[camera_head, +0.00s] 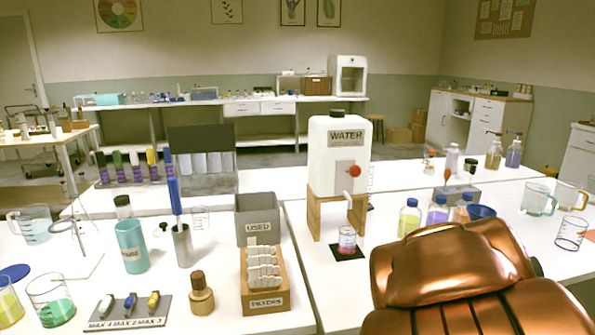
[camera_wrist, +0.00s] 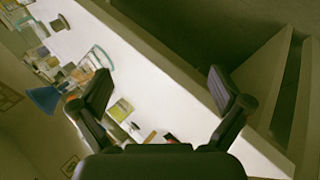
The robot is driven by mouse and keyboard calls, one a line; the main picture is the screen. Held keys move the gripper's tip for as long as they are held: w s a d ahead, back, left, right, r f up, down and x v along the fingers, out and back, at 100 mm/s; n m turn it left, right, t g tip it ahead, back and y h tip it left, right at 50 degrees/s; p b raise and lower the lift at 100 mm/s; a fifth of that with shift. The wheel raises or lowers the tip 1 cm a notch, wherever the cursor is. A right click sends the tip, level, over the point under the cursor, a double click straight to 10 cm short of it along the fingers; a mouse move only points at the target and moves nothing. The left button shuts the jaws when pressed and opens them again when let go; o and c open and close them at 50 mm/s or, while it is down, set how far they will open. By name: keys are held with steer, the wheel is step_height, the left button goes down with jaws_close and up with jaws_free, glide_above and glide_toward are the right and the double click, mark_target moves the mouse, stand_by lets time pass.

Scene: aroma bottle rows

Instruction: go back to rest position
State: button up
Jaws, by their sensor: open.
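My gripper (camera_wrist: 160,90) shows in the wrist view with its two black fingers spread wide apart and nothing between them. Behind the gap lie the white bench top and its edge, seen tilted. In the head view my copper-coloured arm covers the lower right, and the gripper itself is not visible there. What lies behind the arm on the bench is hidden.
A white water tank (camera_head: 338,155) on a wooden stand has a beaker (camera_head: 347,240) with pink liquid under its tap. Yellow-liquid (camera_head: 409,220) and purple-liquid (camera_head: 437,214) bottles stand near my arm. A wooden rack (camera_head: 264,292), grey bin (camera_head: 257,221) and teal tumbler (camera_head: 131,246) stand left.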

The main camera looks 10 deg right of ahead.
steer(key=s+a+f+m+g+y, duration=0.2)
steer(key=s+a+g+y, duration=0.1)
steer(key=s+a, duration=0.75)
steer(key=s+a+f+m+g+y, duration=0.2)
steer(key=s+a+g+y, duration=0.2)
steer(key=s+a, duration=0.65)
step_height(320, 180, up, 22)
steer(key=w+a+t+p, duration=0.1)
steer(key=w+a+p, duration=0.1)
steer(key=p, duration=1.8)
steer(key=shift+a+f, duration=0.15)
steer(key=shift+a, duration=0.2)
